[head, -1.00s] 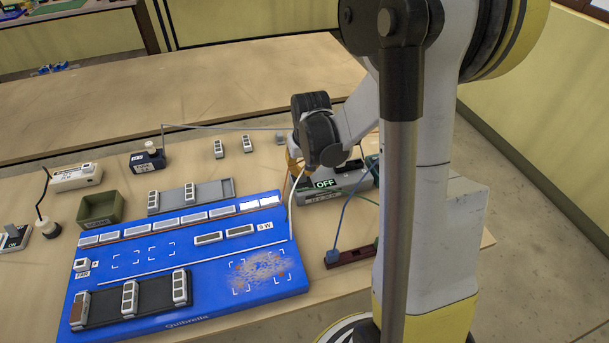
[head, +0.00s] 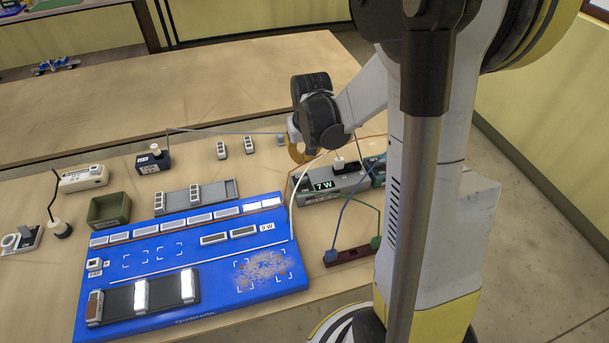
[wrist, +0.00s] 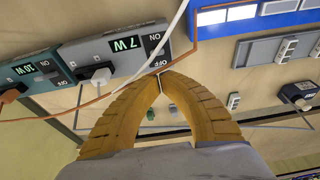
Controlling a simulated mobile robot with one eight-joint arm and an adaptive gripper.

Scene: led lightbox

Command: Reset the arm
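My gripper (wrist: 160,78) shows two curved yellow fingers in the wrist view, with their tips together and nothing visible between them. In the head view my gripper (head: 299,154) hangs by the left end of a grey power unit (head: 346,184). That unit reads 7 W and has a plug in its top; it also shows in the wrist view (wrist: 130,48). The blue board (head: 215,250) lies on the table to the left. Two modules in its dark front tray (head: 120,300) are lit white.
A teal unit reading 10 W (wrist: 30,75) stands beside the grey one. White and orange cables cross close to my fingertips. A grey tray (head: 218,189), green bin (head: 108,209), dark block (head: 152,160) and several small modules occupy the table. The far table (head: 200,100) is largely clear.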

